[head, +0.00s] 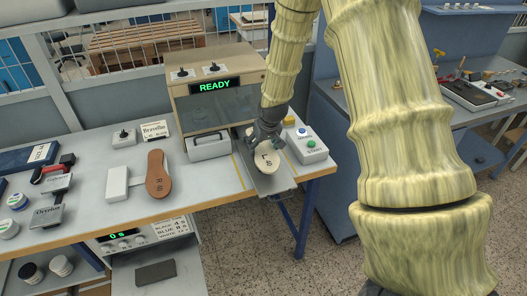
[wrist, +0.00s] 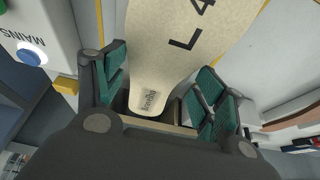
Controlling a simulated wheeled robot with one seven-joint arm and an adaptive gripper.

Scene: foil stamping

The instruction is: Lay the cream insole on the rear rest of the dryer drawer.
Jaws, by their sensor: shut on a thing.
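The cream insole (head: 268,161), marked with an L and a number, is at the front of the stamping machine, over its grey plate (head: 275,182). My gripper (head: 264,138) is shut on its heel end. In the wrist view, the teal finger pads of my gripper (wrist: 162,98) flank the heel of the insole (wrist: 172,50), which bears a small dark print. I cannot tell whether the insole touches the plate. The dryer drawer (head: 190,277) is open under the table at the lower left, with a dark pad (head: 155,273) in it.
A brown insole (head: 158,175) and a white block (head: 117,184) lie on the table. The dryer panel (head: 140,236) reads 0 s beneath the table's front edge.

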